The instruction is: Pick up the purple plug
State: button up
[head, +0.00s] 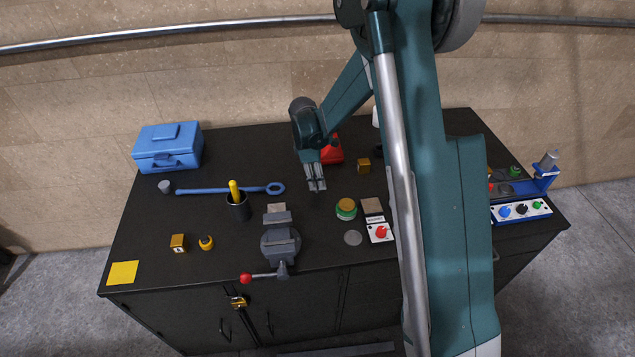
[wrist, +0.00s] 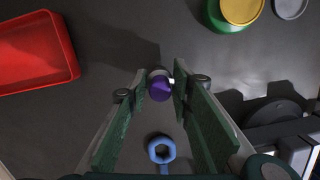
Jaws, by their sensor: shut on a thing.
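The purple plug (wrist: 160,88) shows in the wrist view between the tips of my two green fingers. It has a round purple end and a pale grey part beside it. My gripper (wrist: 159,86) is shut on it. In the head view my gripper (head: 316,184) points down over the middle of the black bench, right of the blue wrench's ring end. The plug is too small or hidden to make out in the head view. I cannot tell whether the plug touches the bench.
The blue wrench (head: 230,190), grey vise (head: 280,243), red tray-like object (wrist: 35,50) and green-and-yellow round piece (head: 346,208) stand close around my gripper. A pen cup (head: 238,210) is at left, and a control panel (head: 520,209) at far right.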

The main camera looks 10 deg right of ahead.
jog(key=shift+r, duration=0.2)
jog(key=shift+r, duration=4.8)
